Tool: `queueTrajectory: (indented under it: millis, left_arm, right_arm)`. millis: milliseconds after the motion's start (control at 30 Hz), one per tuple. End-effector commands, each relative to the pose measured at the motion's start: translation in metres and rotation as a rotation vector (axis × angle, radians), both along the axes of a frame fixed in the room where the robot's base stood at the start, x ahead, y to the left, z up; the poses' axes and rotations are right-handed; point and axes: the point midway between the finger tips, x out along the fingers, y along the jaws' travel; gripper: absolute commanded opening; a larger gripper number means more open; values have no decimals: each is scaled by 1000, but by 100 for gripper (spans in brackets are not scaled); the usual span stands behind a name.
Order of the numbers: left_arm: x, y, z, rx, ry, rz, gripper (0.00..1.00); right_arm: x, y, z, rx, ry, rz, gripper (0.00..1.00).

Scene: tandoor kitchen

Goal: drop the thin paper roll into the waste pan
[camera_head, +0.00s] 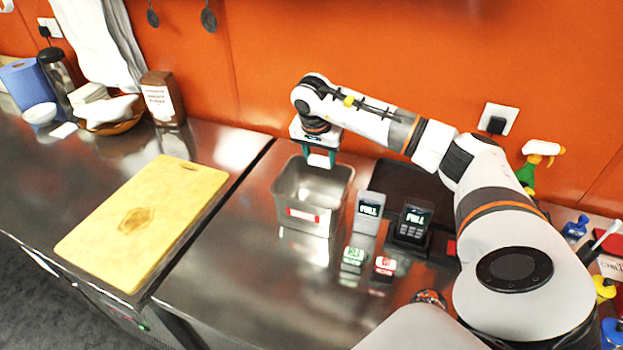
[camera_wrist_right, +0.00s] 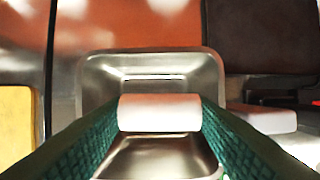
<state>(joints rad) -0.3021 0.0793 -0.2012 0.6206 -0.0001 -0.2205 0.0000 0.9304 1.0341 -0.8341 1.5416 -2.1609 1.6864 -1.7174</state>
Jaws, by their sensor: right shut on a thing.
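The waste pan (camera_head: 312,200) is a deep steel pan with a red and white label, standing on the steel counter near the middle of the head view. It also shows below the gripper in the right wrist view (camera_wrist_right: 185,65). My right gripper (camera_head: 319,160) is shut on the thin paper roll (camera_head: 319,160), a short white roll held above the pan. In the right wrist view the roll (camera_wrist_right: 160,112) sits between the green fingers, with the pan's inside behind it. My left gripper is not in view.
Two devices reading FULL (camera_head: 368,212) (camera_head: 412,222) stand right of the pan, with small green (camera_head: 353,258) and red (camera_head: 384,267) labelled blocks in front. A yellow cutting board (camera_head: 150,215) lies to the left. An orange wall (camera_head: 270,70) rises behind.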

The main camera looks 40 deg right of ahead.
Motion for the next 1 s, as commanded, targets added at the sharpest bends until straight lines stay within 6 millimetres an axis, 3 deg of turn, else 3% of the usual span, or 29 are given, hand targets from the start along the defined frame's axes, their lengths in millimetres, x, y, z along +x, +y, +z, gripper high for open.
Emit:
queueTrajectory:
  millis: [33,300,633,667,800,1000]
  left_arm:
    - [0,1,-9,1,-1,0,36]
    - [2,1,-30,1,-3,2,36]
    - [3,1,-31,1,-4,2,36]
    - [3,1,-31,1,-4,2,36]
    - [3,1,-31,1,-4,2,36]
    - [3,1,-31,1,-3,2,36]
  right_arm:
    - [0,0,-11,1,1,1,30]
    - [0,1,-40,1,1,2,30]
    - [0,1,-41,0,0,2,30]
    - [0,1,-41,0,0,2,54]
    - [0,1,-41,0,0,2,76]
    - [0,1,-41,0,0,2,76]
